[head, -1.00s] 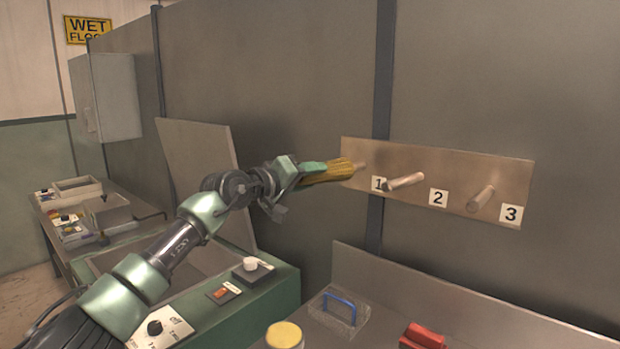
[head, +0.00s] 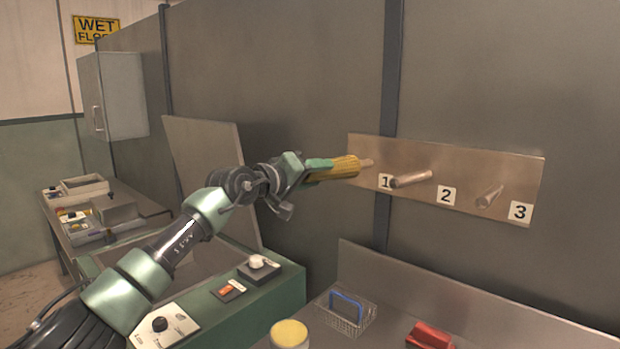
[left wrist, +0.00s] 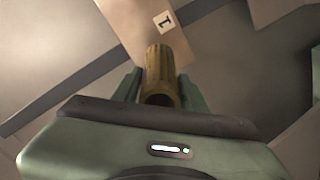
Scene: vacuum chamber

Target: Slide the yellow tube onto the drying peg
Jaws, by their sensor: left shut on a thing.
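The yellow tube (head: 341,169) is held in my left gripper (head: 318,172), which is shut on it near the left end of the peg board. The drying peg by label 1 (head: 367,162) shows as a short stub past the tube's far end. The tube lies in line with this peg in the head view, and I cannot tell whether it is around it or in front of it. In the left wrist view the tube (left wrist: 158,75) sits between the fingers, its open near end facing the camera and its far end toward the board. My right gripper is not in view.
The board (head: 462,190) carries two bare pegs, one between labels 1 and 2 (head: 411,179) and one by label 3 (head: 490,197). Below are a wire basket with a blue handle (head: 346,312), a red object (head: 430,336) and a yellow-topped jar (head: 289,334).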

